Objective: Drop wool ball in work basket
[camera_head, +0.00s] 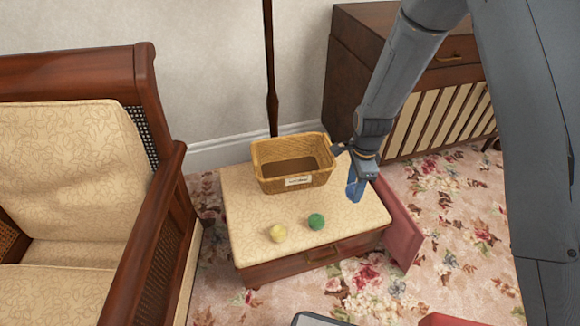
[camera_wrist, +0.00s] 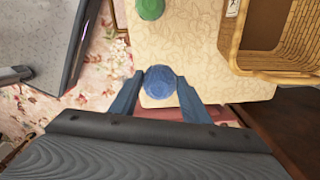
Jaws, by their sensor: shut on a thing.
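The work basket (camera_head: 292,163) is a tan wicker basket with a white label, standing upright at the back of a cream-topped stool; its inside looks empty. It also shows at the upper right of the wrist view (camera_wrist: 258,64). A blue wool ball (camera_wrist: 159,82) sits between the fingertips of my gripper (camera_wrist: 158,88), which is shut on it. In the head view my gripper (camera_head: 355,188) hangs by the right edge of the stool, to the right of the basket and apart from it. A yellow ball (camera_head: 278,233) and a green ball (camera_head: 316,221) lie on the stool's front half.
The cream stool top (camera_head: 245,215) has bare room around the balls. A red panel (camera_head: 398,225) stands at its right side. A wooden armchair (camera_head: 150,190) is at left, a wooden cabinet (camera_head: 350,60) behind at right. A thin dark pole (camera_head: 269,60) rises behind the basket.

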